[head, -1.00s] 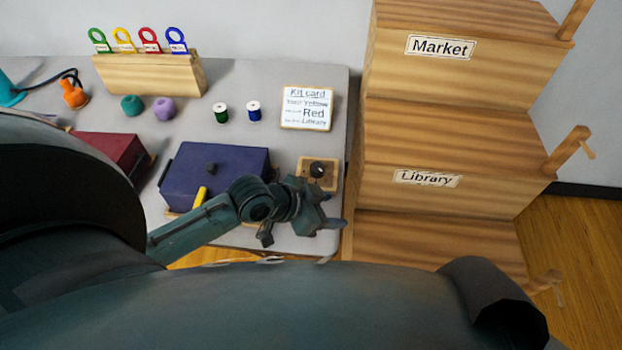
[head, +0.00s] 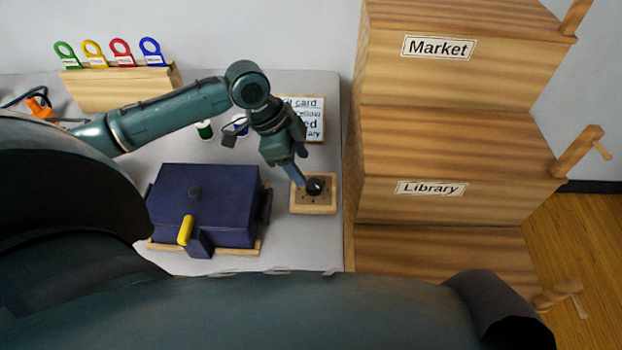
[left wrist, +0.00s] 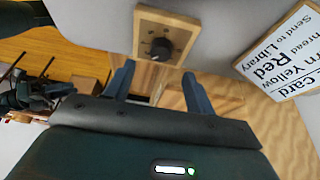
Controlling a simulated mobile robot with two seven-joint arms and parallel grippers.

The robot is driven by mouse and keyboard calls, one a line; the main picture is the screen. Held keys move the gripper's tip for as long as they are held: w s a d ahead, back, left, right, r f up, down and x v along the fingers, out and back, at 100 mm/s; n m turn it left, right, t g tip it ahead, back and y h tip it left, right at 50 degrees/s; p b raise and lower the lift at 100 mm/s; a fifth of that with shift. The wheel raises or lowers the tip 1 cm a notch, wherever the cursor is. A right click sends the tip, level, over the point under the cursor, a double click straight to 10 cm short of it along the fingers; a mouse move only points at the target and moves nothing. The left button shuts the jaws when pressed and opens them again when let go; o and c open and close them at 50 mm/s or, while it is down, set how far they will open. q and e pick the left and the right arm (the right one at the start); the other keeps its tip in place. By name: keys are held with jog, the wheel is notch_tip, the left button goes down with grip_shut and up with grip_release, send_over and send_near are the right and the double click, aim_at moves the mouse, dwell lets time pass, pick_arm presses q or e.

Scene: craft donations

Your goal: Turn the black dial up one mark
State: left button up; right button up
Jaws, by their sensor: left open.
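The black dial (head: 314,187) sits on a small wooden block (head: 318,208) at the right edge of the table, with dark marks around it. It also shows in the left wrist view (left wrist: 160,48), just beyond the fingertips. My left gripper (head: 297,177) is open and points down at the dial from behind and to the left. In the left wrist view its two blue fingers (left wrist: 157,80) stand apart with the dial between their lines, slightly ahead. I cannot tell whether a finger touches the dial. My right gripper is not in view.
A dark blue box (head: 205,200) with a yellow handle stands left of the dial block. A kit card (head: 313,117) and thread spools (head: 205,130) lie behind my left arm. Wooden shelves labelled Market and Library (head: 440,188) stand close on the right.

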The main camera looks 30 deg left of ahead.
aim_at(314, 183)
pick_arm(q)
jog(key=x, duration=0.6)
jog(key=shift+w+d+f, duration=0.1)
jog(key=shift+f, duration=0.15)
jog(key=c, duration=1)
jog(key=shift+o, duration=0.2)
jog(key=shift+r, duration=0.1)
